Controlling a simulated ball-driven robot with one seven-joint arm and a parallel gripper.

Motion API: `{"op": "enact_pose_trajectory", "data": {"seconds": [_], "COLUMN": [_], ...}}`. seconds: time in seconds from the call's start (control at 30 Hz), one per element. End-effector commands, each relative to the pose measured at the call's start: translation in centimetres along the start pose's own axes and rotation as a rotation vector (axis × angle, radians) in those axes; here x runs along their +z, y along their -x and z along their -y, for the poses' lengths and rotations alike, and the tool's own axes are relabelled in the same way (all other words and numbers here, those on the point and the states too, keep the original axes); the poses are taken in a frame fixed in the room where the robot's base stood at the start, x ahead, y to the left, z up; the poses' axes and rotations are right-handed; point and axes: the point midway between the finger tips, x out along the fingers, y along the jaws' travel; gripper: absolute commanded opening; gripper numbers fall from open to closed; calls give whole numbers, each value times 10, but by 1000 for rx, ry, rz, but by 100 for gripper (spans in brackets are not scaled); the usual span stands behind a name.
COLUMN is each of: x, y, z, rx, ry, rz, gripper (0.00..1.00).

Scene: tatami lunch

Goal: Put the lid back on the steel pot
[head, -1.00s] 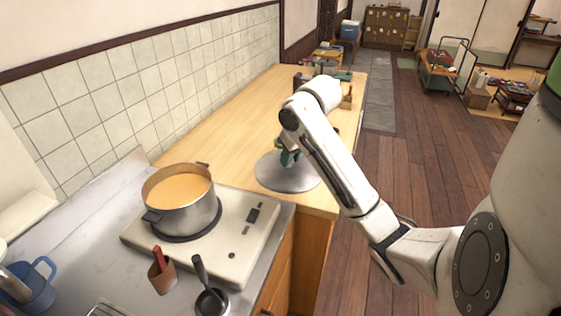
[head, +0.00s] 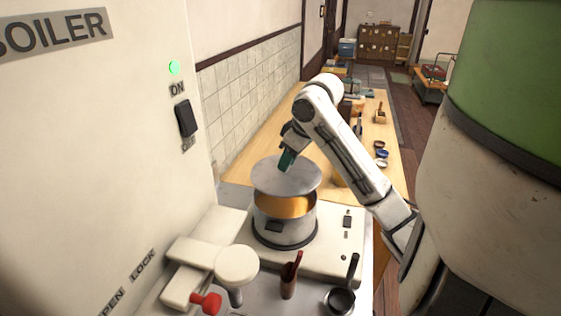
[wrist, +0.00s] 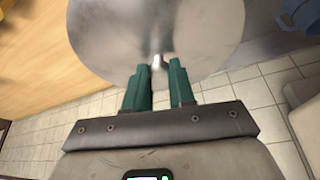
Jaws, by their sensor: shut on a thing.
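The steel pot (head: 284,228) stands on the white cooker, with orange-yellow contents showing below the lid. The round grey lid (head: 286,177) hangs above the pot mouth with a visible gap at the front. It also fills the top of the wrist view (wrist: 150,30). My gripper (head: 287,160) is above the lid, its green fingers shut on the lid's small knob (wrist: 157,62). The back of the pot's rim is hidden by the lid, so I cannot tell whether the lid touches there.
A boiler (head: 100,130) with a white valve (head: 235,265) stands close on the left. A wooden counter (head: 262,135) runs behind, with small dishes (head: 381,153) at its right.

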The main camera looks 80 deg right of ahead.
Motion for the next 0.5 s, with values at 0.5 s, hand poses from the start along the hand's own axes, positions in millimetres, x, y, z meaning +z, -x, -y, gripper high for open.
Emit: {"op": "enact_pose_trajectory", "data": {"seconds": [0.5], "x": [12], "y": [-28], "z": [-1], "rx": [0], "ry": [0], "rz": [0], "gripper": [0]}}
